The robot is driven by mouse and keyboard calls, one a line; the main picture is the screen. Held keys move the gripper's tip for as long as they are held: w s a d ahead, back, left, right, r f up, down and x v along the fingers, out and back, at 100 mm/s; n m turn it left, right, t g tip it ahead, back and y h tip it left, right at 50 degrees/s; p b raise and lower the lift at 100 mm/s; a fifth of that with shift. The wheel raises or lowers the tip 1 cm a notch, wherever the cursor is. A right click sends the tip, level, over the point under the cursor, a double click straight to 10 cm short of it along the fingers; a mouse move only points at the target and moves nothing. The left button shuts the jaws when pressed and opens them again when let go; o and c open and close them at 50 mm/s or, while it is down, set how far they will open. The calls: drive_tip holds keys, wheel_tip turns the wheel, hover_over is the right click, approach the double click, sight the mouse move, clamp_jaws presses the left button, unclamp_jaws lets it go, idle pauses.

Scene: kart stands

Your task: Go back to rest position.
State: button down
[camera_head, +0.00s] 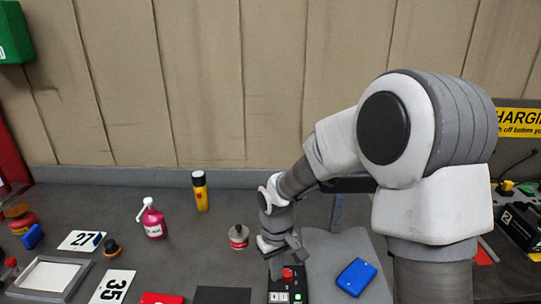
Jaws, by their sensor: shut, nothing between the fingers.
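My gripper (279,255) hangs at the end of my arm near the middle of the bench, pointing down. It is shut and empty. It sits just above and behind a small black control box (286,296) with a red button (287,273) on top and light switches on its face. I cannot tell whether the gripper touches the button. My white and grey arm covers much of the right side of the view.
Left of my gripper stand a red-and-white tin (239,237), a yellow-and-black can (200,191) and a pink bottle (153,219). A blue case (356,277) lies to the right. Number cards (112,287) and a grey tray (48,276) lie left. A wall closes off the back.

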drive_tip(key=s+d+r+m+t, duration=0.1)
drive_tip(key=s+d+r, duration=0.25)
drive_tip(key=r, duration=0.35)
drive_tip(key=s+d+r+m+t, duration=0.1)
drive_tip(key=s+d+r, duration=0.1)
drive_tip(key=d+r, duration=0.35)
drive_tip(key=s+d+r+m+t, duration=0.3)
drive_tip(key=s+r, duration=0.5)
drive_tip(key=s, duration=0.5)
drive_tip(key=shift+r+m, duration=0.25)
drive_tip(key=shift+m, duration=0.05)
